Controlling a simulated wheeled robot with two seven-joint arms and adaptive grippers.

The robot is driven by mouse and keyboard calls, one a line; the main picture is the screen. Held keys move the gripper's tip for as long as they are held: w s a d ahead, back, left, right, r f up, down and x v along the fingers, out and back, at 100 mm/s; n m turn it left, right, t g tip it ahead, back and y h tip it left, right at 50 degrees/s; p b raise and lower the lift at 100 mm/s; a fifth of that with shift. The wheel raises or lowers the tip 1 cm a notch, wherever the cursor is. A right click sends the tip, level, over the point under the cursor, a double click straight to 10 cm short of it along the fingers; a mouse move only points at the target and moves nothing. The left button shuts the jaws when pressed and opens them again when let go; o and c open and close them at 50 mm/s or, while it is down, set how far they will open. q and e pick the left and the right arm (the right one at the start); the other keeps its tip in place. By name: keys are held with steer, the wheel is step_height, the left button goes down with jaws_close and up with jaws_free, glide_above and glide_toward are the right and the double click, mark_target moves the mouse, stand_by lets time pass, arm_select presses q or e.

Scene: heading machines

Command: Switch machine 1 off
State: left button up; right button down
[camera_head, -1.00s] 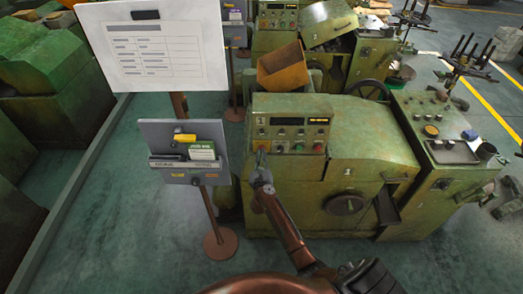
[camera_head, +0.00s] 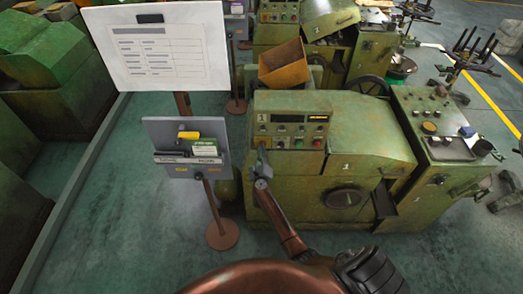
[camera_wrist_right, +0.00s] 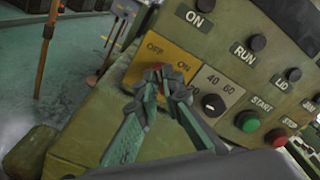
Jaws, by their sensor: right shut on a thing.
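Machine 1 (camera_head: 370,150) is a worn green machine with a control panel (camera_head: 291,118) at its upper left. In the right wrist view, a yellow plate (camera_wrist_right: 152,50) marked OFF and ON carries a small red switch (camera_wrist_right: 167,69). My right gripper (camera_head: 261,150) is at the lower left of the panel. In the right wrist view its fingertips (camera_wrist_right: 162,76) are shut around the red switch and hide most of it. I cannot tell which way the switch points. My left gripper is not in view.
A black dial (camera_wrist_right: 213,104), a green START button (camera_wrist_right: 247,121) and a red button (camera_wrist_right: 277,138) sit right of the switch. A card holder on a stand (camera_head: 187,148) and a white board (camera_head: 157,48) stand left of the machine. Floor is open at lower left.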

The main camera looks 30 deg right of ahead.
steer(key=shift+a, duration=0.1)
steer(key=c, duration=2.4)
jaws_free()
steer(key=v, duration=1.2)
